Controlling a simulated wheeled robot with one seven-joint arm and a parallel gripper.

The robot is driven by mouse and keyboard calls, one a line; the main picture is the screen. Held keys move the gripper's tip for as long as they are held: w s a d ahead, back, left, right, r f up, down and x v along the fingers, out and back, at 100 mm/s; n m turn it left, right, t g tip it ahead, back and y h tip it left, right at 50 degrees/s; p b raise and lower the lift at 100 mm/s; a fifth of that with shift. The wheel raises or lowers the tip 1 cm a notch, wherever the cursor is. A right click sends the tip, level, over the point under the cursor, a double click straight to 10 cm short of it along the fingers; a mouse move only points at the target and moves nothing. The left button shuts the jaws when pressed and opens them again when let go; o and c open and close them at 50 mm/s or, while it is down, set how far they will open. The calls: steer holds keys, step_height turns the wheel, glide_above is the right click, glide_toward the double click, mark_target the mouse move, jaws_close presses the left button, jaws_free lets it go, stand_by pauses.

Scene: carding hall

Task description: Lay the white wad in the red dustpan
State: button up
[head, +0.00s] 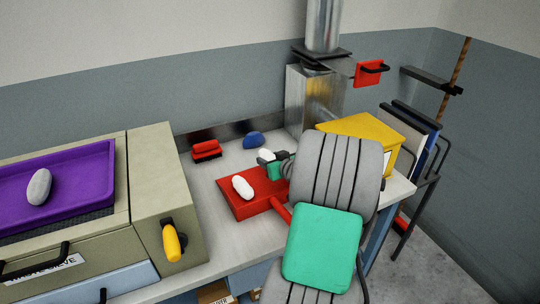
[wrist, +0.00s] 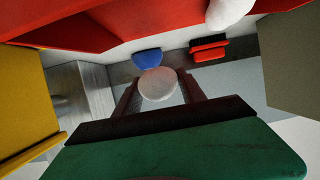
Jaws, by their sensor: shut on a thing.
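The red dustpan (head: 225,203) lies on the bench, its handle pointing toward the front right; its red wall (wrist: 60,22) fills the upper left of the wrist view. One white wad (head: 242,187) rests in the dustpan and shows at the top edge of the wrist view (wrist: 228,12). My gripper (head: 268,158) is at the dustpan's far right side in the head view. It is shut on a second, rounded white wad (head: 266,154), which sits between the fingertips in the wrist view (wrist: 158,84). Its height over the bench is hard to tell.
A red brush (head: 206,150) and a blue lump (head: 254,139) lie at the back of the bench. A yellow box (head: 365,135) stands right of my arm. A purple tray (head: 90,170) with a grey wad (head: 39,187) sits on the machine at left.

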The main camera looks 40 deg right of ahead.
steer(key=shift+f+b, duration=2.5)
steer(key=shift+f, duration=0.65)
steer(key=o, duration=1.4)
steer(key=shift+o, duration=0.2)
steer(key=v, duration=0.8)
steer(key=shift+b, duration=0.35)
steer(key=shift+r, duration=0.1)
